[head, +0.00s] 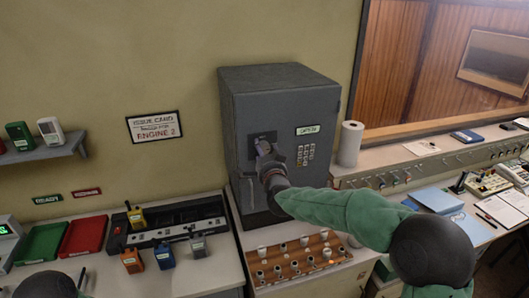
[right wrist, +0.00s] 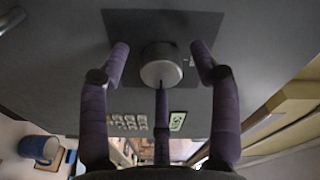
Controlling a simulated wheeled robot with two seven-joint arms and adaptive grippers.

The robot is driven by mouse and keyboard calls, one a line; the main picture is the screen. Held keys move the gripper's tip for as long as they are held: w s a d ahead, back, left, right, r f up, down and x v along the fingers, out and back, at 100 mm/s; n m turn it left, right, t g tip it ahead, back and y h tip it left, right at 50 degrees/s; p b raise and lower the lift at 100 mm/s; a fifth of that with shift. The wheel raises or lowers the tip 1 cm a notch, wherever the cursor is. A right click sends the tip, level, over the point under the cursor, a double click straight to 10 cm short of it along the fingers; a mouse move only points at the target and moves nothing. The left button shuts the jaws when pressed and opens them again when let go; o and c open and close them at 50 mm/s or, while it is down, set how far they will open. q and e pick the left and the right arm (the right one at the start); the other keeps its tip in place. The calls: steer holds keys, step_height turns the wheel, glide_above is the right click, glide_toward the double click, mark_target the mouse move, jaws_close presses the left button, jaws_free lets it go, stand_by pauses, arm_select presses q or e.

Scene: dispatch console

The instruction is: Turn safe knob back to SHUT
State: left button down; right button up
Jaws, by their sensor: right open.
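The grey safe (head: 285,105) stands on the counter against the wall, its door looking closed. Its round knob (right wrist: 161,66) sits on a dark square plate (right wrist: 135,28) and has a pale face. A small label (head: 307,130), which seems to read OPEN, and a keypad (head: 305,155) are right of the knob. My right gripper (head: 264,152) is at the knob and hides most of it in the head view. In the right wrist view its purple fingers (right wrist: 161,62) are spread around the knob, with visible gaps at the sides. My left gripper is out of view.
A wooden panel with several small knobs (head: 300,257) lies below the safe. A paper roll (head: 349,144) stands to its right.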

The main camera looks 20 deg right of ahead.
steer(key=c, duration=1.1)
steer(key=shift+c, duration=0.2)
